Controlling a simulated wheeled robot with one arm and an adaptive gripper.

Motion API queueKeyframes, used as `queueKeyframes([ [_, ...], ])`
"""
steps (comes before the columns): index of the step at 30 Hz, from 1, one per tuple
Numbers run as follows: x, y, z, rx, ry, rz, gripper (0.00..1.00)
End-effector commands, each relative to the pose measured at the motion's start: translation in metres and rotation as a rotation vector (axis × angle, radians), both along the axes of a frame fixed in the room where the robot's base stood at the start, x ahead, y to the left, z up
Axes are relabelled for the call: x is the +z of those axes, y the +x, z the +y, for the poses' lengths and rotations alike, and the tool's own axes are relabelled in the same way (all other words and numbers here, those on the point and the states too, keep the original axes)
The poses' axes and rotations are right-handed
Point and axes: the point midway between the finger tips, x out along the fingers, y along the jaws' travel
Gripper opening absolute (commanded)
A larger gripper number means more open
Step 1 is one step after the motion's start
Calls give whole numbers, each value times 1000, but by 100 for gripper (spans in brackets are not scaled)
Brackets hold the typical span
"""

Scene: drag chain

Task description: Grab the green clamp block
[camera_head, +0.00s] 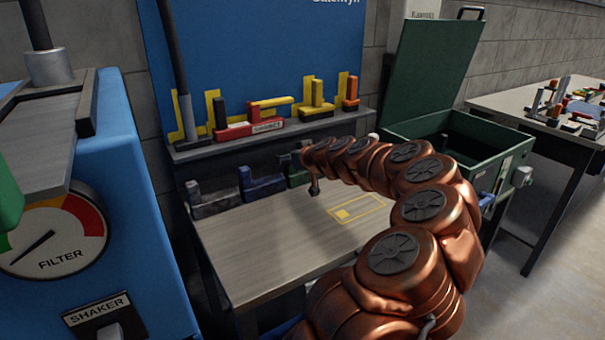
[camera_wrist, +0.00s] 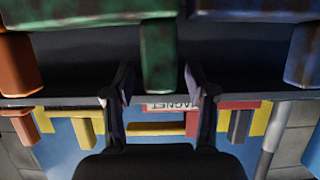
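The green clamp block (camera_wrist: 158,60) is at the top middle of the wrist view, which looks upside down. Its mottled green upright lies between the two dark fingers of my gripper (camera_wrist: 158,88). The fingers are apart with gaps on both sides of the upright, so my gripper is open. In the head view, part of the green clamp block (camera_head: 297,178) shows at the back of the workbench, mostly hidden by my copper-coloured arm. My gripper (camera_head: 303,170) is in front of it there. I cannot tell whether a finger touches it.
A blue block (camera_head: 262,182) and a grey block (camera_head: 212,200) stand left of the green one. An orange block (camera_wrist: 20,72) is on its other side. A shelf (camera_head: 210,143) with coloured fixtures is above. The bench front (camera_head: 265,245) is clear.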

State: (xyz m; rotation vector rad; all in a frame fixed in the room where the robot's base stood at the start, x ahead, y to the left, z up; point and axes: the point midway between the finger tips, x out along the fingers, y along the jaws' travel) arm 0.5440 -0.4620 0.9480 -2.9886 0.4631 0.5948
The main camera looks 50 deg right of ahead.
Motion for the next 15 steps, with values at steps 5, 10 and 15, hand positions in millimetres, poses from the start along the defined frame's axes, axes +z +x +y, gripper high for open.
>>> queueKeyframes([
  [5, 0, 0, 0, 0, 0, 0, 34],
  [10, 0, 0, 0, 0, 0, 0, 17],
  [15, 0, 0, 0, 0, 0, 0, 0],
])
